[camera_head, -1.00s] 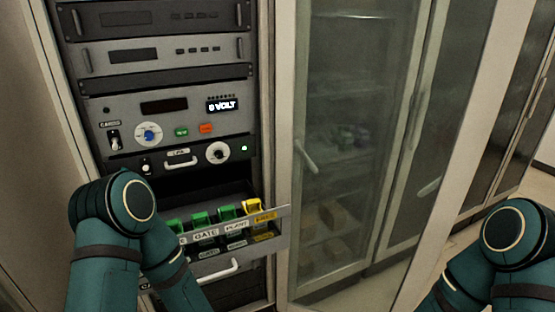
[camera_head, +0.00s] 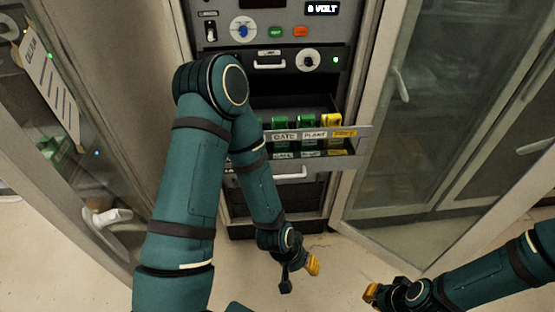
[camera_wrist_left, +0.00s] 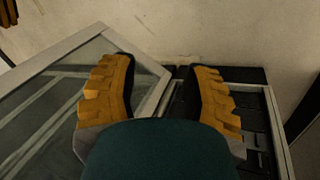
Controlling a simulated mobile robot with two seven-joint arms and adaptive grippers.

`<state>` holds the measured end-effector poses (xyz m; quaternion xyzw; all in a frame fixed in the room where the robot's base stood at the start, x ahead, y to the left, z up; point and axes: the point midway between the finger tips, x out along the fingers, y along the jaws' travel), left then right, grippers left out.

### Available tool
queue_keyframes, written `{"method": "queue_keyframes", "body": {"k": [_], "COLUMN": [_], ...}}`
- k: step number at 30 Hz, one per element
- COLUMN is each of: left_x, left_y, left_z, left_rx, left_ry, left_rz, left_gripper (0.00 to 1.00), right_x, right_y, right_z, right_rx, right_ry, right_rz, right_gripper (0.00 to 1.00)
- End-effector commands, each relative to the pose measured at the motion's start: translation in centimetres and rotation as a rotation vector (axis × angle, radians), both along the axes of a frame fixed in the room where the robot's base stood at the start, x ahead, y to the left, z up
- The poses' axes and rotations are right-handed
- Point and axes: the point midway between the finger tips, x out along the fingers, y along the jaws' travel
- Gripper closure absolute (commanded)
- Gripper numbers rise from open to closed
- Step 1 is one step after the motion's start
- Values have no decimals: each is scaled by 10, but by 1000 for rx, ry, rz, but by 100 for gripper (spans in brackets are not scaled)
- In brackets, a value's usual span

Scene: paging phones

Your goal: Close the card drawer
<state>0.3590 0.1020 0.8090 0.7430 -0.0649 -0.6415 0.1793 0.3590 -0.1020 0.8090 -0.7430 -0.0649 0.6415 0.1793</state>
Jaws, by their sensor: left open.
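The card drawer (camera_head: 358,146) is pulled out of the rack, with green cards (camera_head: 280,122) and a yellow card (camera_head: 331,119) standing in it. Its front strip carries labels such as GATE and PLANT. My left forearm hides its left end. My left gripper (camera_head: 303,268) hangs low, below the drawer and near the floor, apart from it. In the left wrist view its two yellow-padded fingers (camera_wrist_left: 160,88) are spread with nothing between them. My right gripper (camera_head: 374,294) is low at the bottom, right of the left one; only a yellow fingertip shows clearly.
The rack panel above has knobs and a small handle (camera_head: 270,65). Another handle (camera_head: 290,175) sits just under the drawer. A glass-door cabinet (camera_head: 420,120) stands right of the rack, another glass door (camera_head: 45,110) at the left. Bare floor (camera_head: 320,295) lies in front.

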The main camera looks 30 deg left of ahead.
Motion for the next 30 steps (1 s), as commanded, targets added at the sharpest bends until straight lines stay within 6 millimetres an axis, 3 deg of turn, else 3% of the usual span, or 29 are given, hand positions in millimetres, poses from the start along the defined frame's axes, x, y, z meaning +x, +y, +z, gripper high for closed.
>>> {"method": "queue_keyframes", "body": {"k": [1, 3, 4, 8, 11, 15, 18, 20, 23, 28, 29, 30], "left_x": [0, -4, -8, -39, -74, -112, -121, -118, -99, -36, -24, -9], "left_y": [0, -3, -5, -16, -13, 20, 57, 81, 120, 159, 161, 163], "left_z": [0, 0, 0, -3, -3, 4, 15, 26, 49, 102, 112, 124], "left_rx": [1, 0, 1, 5, 16, 41, 63, 79, 106, 161, -168, -170], "left_ry": [0, 9, 17, 84, 168, 321, 470, 579, 807, 1328, -1418, -1452], "left_rz": [-5, -51, -89, -418, -810, -1383, -1776, -2000, -2342, -2763, 2787, 2661], "left_gripper": [68, 92, 100, 100, 100, 100, 100, 100, 100, 100, 100, 100], "right_x": [0, 0, 0, 1, 1, 2, 3, 3, 4, 5, 5, 6], "right_y": [0, 0, 0, 0, 0, -1, -1, -1, -1, -2, -2, -2], "right_z": [0, 1, 2, 7, 12, 19, 24, 27, 32, 39, 40, 42], "right_rx": [0, 0, 0, 0, 1, 0, 1, 1, 1, 2, 2, 2], "right_ry": [0, 0, 0, -2, -4, -6, -8, -9, -11, -14, -14, -15], "right_rz": [0, 0, 0, -2, -2, -4, -6, -6, -8, -10, -10, -10], "right_gripper": [100, 100, 100, 100, 100, 100, 100, 100, 100, 100, 100, 100]}}
